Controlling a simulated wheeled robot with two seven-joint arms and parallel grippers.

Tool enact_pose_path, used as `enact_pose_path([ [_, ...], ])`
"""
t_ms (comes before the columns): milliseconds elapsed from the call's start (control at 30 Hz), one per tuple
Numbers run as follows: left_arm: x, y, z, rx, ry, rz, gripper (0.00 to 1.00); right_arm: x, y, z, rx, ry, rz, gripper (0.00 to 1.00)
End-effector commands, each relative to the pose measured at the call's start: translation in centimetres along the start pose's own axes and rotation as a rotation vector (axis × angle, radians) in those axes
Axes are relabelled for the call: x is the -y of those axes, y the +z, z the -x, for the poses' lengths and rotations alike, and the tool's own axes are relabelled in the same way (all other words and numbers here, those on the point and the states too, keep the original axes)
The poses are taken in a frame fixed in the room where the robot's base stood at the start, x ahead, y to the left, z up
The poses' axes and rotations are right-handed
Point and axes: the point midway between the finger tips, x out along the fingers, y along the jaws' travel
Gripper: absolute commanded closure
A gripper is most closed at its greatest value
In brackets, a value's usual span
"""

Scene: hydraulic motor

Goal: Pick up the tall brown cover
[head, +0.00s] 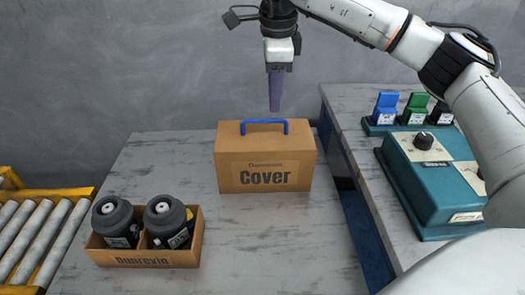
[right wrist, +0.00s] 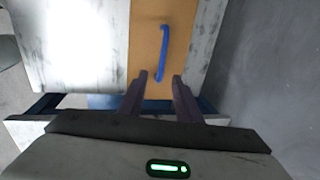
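The tall brown cover (head: 265,178) is a box labelled "Cover" with a blue handle (head: 264,122) on top. It stands upright at the back right of the grey table. My left gripper does not show.
A brown tray (head: 145,258) with two dark motors (head: 168,220) stands at the table's front left. A roller conveyor (head: 38,235) is at the far left. A side table at right holds a teal control box (head: 430,180) and coloured switches (head: 415,105). The table's middle is clear.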

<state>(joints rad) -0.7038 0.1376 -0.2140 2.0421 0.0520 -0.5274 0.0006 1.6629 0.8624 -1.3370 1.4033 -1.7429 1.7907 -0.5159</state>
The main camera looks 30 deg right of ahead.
Motion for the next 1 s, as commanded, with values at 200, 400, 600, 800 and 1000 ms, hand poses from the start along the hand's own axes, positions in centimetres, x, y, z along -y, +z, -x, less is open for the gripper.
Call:
enact_pose_path([
  [200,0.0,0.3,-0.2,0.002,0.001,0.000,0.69,0.0,0.1,-2.1,0.002,0.000,0.000,0.69],
  [400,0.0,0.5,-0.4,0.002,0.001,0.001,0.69,0.1,0.4,-4.8,0.001,0.002,-0.001,0.69],
  [600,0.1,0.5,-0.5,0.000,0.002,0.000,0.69,0.2,0.5,-7.0,0.003,0.001,0.000,0.69],
  [800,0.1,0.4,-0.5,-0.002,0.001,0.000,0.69,0.2,0.5,-7.1,0.005,0.000,0.000,0.69],
  [1000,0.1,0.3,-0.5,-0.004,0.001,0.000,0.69,0.2,0.5,-7.1,0.004,0.000,0.000,0.93],
])
